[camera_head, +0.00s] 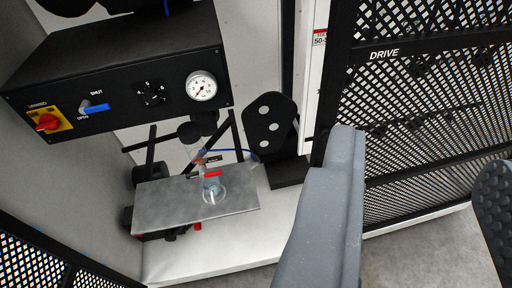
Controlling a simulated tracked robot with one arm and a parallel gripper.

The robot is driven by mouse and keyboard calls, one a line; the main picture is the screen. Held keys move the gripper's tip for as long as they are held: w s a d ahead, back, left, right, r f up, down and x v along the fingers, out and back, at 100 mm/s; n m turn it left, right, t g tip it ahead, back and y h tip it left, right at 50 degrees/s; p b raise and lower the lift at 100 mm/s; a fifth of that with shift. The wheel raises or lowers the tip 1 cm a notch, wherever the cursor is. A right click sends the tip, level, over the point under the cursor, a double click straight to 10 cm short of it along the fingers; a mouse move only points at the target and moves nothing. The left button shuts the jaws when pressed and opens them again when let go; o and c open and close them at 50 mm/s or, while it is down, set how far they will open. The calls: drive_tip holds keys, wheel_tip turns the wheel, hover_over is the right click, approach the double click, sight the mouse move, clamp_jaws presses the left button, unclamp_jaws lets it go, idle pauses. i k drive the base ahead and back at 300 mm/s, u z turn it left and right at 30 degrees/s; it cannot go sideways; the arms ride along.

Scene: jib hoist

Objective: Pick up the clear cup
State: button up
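The clear cup (214,194) stands on a grey metal plate (160,206) left of centre, below the black control box. It is see-through and small, so its outline is faint. A small red part shows at its upper edge. My gripper (420,160) is open, with one grey finger right of centre and the other partly cut off at the right edge. Nothing shows between the fingers. The gripper is right of the cup and clear of it.
The black control box (120,62) with a gauge (201,86), blue lever (95,107) and red knob (47,122) hangs above the plate. A black bracket with holes (268,127) stands right of it. Mesh panels marked DRIVE (384,54) stand at the right.

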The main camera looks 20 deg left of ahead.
sight(212, 186)
drive_tip(key=z, duration=0.55)
drive_tip(key=k, duration=1.25)
drive_tip(key=u, duration=1)
drive_tip(key=i, duration=1)
